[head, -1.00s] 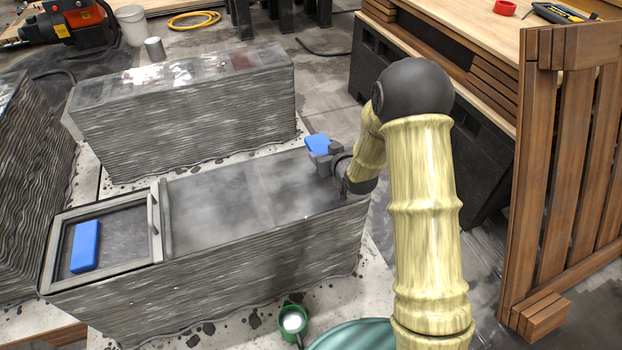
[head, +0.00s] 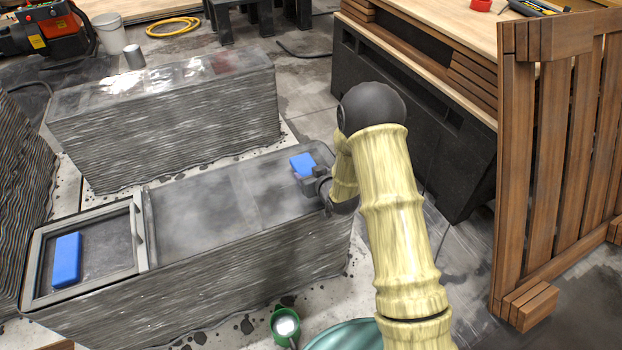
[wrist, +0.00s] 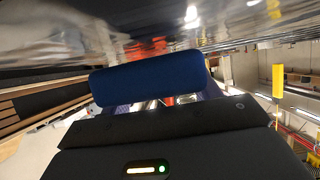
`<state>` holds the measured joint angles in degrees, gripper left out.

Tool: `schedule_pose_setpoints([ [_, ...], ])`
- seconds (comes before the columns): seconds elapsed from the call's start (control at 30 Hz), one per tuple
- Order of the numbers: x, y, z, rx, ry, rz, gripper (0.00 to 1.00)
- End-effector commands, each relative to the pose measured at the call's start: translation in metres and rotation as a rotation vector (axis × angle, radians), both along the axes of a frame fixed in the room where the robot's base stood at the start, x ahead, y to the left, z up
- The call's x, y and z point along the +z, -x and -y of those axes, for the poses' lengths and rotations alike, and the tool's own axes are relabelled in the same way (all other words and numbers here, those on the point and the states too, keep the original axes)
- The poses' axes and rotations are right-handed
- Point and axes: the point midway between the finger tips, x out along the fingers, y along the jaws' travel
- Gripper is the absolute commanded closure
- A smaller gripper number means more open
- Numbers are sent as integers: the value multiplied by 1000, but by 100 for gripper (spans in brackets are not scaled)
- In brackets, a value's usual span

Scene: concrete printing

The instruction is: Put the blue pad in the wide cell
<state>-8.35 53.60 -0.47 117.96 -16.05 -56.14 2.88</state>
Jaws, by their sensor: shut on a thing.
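My gripper (head: 306,172) is shut on a blue pad (head: 302,163) at the right end of the long, layered grey concrete block (head: 200,283). The held pad also shows as a dark blue bar in the wrist view (wrist: 148,79), across the jaws. From these views I cannot tell whether it touches the block. A second blue pad (head: 66,260) lies in the framed cell (head: 103,244) at the block's left end. A raised bar with a handle (head: 138,232) stands at that cell's right edge. Smooth grey panels (head: 190,215) cover the middle; which cell is wide is unclear.
A second printed block (head: 170,130) stands behind, and another (head: 20,170) at the left. A wooden bench (head: 455,85) and slatted panel (head: 560,150) stand at the right. A green cup (head: 286,325) stands in front of the block.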

Motion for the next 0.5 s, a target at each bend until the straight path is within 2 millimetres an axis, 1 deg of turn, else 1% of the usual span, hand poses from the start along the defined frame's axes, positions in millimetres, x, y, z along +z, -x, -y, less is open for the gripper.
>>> schedule_pose_setpoints([
  [0.03, -10, 0, 0, 0, 1, -2, 63],
  [0.13, -19, 0, 0, -1, 0, 0, 63],
  [0.37, -19, 0, 0, -1, 0, 2, 63],
  [0.5, -22, 0, 0, 0, 0, 1, 63],
])
